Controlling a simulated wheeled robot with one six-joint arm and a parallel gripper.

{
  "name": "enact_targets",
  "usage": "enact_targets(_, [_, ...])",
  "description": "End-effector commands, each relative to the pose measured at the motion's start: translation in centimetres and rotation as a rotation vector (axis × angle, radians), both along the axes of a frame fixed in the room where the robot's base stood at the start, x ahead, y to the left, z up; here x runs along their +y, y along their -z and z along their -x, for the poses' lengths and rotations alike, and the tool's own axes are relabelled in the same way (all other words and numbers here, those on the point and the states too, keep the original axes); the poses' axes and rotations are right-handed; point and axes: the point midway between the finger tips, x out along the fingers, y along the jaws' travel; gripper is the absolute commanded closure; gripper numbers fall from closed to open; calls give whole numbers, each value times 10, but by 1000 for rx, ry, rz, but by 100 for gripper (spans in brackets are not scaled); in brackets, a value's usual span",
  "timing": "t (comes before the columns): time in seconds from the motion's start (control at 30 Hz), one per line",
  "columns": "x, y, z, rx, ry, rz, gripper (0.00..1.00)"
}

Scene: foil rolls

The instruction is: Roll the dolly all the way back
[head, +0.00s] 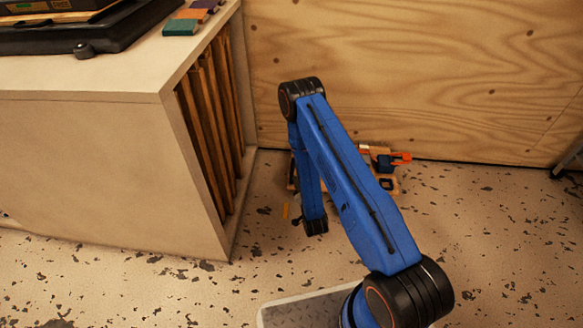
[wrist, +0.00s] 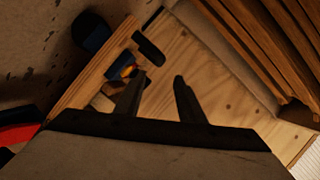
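The dolly (head: 388,186) appears to be the low wooden frame on the floor by the plywood wall, partly hidden behind my blue arm in the head view. Its wooden edge (wrist: 82,78) runs diagonally across the left of the wrist view. An orange and blue item (head: 385,158) sits on or against it. My gripper (wrist: 161,77) has its two dark fingers apart, with nothing visible between them. The fingers are near the wooden edge in the picture; I cannot tell whether they touch.
A pale cabinet (head: 110,150) with wooden slats (head: 212,120) in its open side stands left of my arm. The plywood wall (head: 450,70) closes off the back. Speckled floor (head: 480,240) is open on the right. A dark blue rounded thing (wrist: 90,32) lies beside the wooden edge.

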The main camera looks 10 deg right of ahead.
Motion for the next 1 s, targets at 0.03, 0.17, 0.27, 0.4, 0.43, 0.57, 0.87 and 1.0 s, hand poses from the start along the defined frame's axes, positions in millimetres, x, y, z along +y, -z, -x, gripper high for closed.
enact_targets(0.03, [0, 1, -9, -2, 0, -1, 64])
enact_targets(0.17, [0, 6, -32, -4, 1, -2, 64])
enact_targets(0.27, [0, 10, -49, -2, 1, -1, 64])
enact_targets(0.4, [0, 15, -73, -2, 1, 0, 64])
enact_targets(0.43, [0, 16, -78, -2, 1, 0, 64])
enact_targets(0.57, [1, 21, -100, -1, 1, -1, 64])
enact_targets(0.87, [1, 30, -140, 0, 0, 0, 64])
enact_targets(1.0, [1, 32, -148, 0, 0, 0, 64])
